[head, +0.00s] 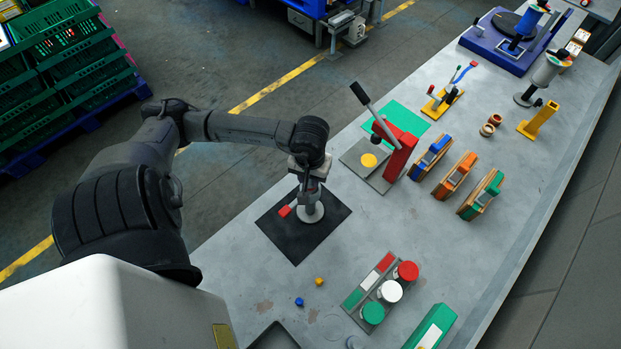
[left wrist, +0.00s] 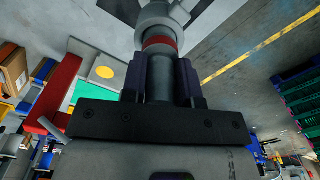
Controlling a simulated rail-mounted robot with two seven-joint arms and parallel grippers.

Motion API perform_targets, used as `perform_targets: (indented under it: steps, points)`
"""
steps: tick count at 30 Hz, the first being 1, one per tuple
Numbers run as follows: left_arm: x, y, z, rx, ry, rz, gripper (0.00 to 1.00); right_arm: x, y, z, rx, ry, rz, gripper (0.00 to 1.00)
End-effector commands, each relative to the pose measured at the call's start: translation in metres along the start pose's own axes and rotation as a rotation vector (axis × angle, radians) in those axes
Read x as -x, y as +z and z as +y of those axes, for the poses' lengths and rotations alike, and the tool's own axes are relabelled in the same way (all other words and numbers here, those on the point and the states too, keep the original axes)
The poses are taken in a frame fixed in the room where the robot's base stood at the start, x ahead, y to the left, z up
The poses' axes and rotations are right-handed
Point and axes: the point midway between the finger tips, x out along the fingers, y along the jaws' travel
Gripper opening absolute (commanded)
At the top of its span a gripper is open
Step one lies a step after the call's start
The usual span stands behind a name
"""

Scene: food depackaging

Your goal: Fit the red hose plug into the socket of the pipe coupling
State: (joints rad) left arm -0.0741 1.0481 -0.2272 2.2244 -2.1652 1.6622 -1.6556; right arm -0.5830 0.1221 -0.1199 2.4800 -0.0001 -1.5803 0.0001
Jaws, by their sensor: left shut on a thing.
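My left gripper (head: 309,187) is over the black mat (head: 292,243), directly above the pale grey pipe coupling (head: 312,213) that stands there. In the left wrist view its two dark fingers (left wrist: 160,82) are shut around the grey shank of the hose plug, whose red band (left wrist: 160,44) shows just beyond the fingertips. The plug's far end meets the light grey coupling (left wrist: 164,14), in line with it; how deep it sits is hidden. A small red block-like part (head: 285,211) sticks out at the coupling's left side. My right gripper is not in view.
A red lever press (head: 397,150) stands up behind and right of the mat. A rack with red, white and green round caps (head: 391,291) is at the front right. Small orange (head: 319,281) and blue (head: 299,301) pieces lie in front of the mat.

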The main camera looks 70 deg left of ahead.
Motion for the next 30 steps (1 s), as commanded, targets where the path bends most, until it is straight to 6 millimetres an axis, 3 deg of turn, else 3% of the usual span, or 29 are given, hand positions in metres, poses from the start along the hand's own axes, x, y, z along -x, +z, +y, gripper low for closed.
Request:
perform_targets:
  steps: [6,21,22,30]
  points:
    - [-0.021,0.000,0.000,0.000,0.000,-0.001,0.03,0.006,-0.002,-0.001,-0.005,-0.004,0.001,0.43]
    - [-0.028,0.000,0.000,-0.001,0.000,0.002,0.03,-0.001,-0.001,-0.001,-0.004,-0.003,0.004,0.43]
    - [-0.026,0.000,0.000,-0.001,0.000,0.001,0.31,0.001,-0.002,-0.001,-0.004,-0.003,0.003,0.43]
    - [-0.026,0.000,0.000,-0.001,0.000,0.000,0.54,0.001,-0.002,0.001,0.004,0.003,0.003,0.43]
